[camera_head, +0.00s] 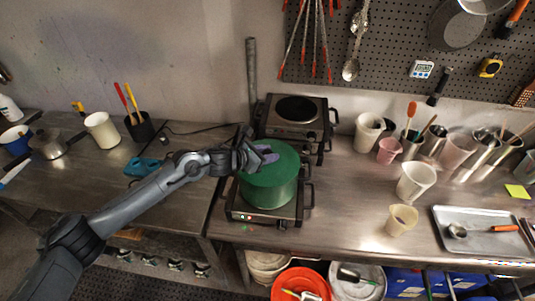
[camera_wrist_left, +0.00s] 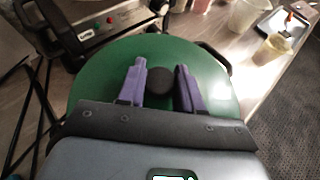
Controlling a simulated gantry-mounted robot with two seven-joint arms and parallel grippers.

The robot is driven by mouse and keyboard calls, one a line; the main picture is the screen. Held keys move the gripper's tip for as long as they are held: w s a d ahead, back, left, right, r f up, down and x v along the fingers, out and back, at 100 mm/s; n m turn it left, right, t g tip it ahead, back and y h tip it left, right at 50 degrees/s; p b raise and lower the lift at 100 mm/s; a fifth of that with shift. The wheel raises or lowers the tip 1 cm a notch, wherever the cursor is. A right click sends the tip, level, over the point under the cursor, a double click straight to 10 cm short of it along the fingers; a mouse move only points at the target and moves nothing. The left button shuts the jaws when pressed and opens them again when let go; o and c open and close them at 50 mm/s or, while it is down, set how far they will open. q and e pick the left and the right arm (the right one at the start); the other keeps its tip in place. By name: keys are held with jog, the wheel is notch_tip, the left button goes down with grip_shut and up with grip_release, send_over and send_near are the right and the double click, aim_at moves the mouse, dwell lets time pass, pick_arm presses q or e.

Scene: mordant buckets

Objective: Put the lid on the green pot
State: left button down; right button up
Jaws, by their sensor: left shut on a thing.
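The green pot (camera_head: 270,195) stands on the front hot plate (camera_head: 244,216) in the head view. The round green lid (camera_head: 283,163) lies over the pot's top and looks level, with no clear gap at its edge. My left gripper (camera_head: 262,154) is above the lid. In the left wrist view, the purple fingers of my left gripper (camera_wrist_left: 160,76) are on both sides of the lid's dark knob (camera_wrist_left: 160,88), shut on it. The lid (camera_wrist_left: 215,75) fills the middle of that view and hides the pot below. My right gripper is not in view.
A second hot plate (camera_head: 297,110) stands just behind. An orange bucket (camera_head: 298,281) is below the counter's front edge.

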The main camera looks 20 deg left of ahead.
pick_arm(q)
jog(key=c, duration=0.7)
grip_release()
jog(key=shift+o, duration=0.2)
jog(key=shift+s+a, duration=0.1)
jog(key=b+v, duration=0.1)
jog(key=v, duration=0.9)
jog(key=shift+s+a+r, duration=0.1)
jog(key=shift+s+r, duration=0.1)
jog(key=shift+a, duration=0.1)
